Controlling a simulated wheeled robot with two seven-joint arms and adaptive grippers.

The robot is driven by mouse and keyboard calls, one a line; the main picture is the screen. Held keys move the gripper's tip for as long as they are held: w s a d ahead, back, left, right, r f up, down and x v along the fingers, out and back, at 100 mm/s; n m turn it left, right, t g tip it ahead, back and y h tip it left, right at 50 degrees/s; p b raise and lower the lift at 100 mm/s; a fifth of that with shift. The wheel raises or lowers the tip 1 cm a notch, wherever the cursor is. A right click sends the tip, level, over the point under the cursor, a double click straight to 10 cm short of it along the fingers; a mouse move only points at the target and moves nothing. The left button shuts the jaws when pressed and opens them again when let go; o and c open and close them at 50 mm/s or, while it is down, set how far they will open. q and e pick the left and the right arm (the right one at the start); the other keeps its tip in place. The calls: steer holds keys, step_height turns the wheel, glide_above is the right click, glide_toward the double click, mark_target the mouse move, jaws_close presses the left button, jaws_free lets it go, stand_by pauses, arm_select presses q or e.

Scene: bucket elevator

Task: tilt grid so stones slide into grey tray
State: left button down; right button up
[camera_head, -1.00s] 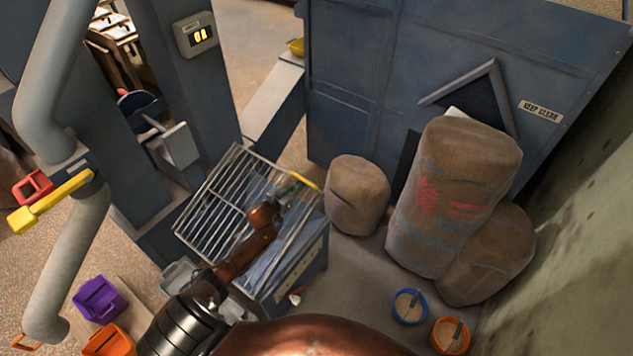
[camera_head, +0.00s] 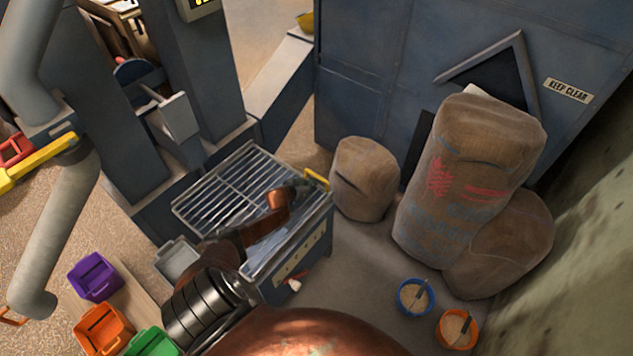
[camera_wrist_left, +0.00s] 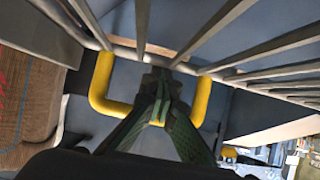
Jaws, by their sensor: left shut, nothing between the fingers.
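The metal bar grid (camera_head: 225,190) lies over a blue-grey box in the head view, with no stones visible on the part I see. Its yellow handle (camera_head: 317,179) is at the right corner, and the handle also shows as a loop in the wrist view (camera_wrist_left: 101,85). My left gripper (camera_head: 303,188) is at the handle; its dark green fingers (camera_wrist_left: 160,98) are shut and overlap the loop, with nothing seen held. The grey tray (camera_head: 172,262) is beside the box at lower left, partly behind my arm. My right gripper is out of view.
Sacks (camera_head: 460,185) stand right of the box. A blue pot (camera_head: 415,297) and an orange pot (camera_head: 456,330) are on the floor. Purple (camera_head: 95,277), orange (camera_head: 102,330) and green (camera_head: 150,342) bins are at lower left. A thick grey pipe (camera_head: 60,215) rises at left.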

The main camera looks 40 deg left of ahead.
arm_select(q)
steer(key=shift+s+d+f, duration=0.25)
steer(key=shift+s+f, duration=0.05)
steer(key=shift+f, duration=0.35)
steer(key=shift+s+r+p, duration=0.25)
steer(key=shift+s+p, duration=0.05)
steer(key=shift+p, duration=0.25)
steer(key=s+r+p, duration=0.1)
steer(key=r+p, duration=0.1)
steer(key=s+r+p, duration=0.2)
steer(key=p, duration=0.1)
steer(key=s+r+p, duration=0.1)
steer(key=r+p, duration=0.1)
steer(key=r, duration=0.1)
steer(key=shift+s+d+p, duration=0.1)
steer(key=shift+s+p, duration=0.2)
steer(key=shift+s+r+p, duration=0.45)
steer(key=shift+s+p, duration=0.1)
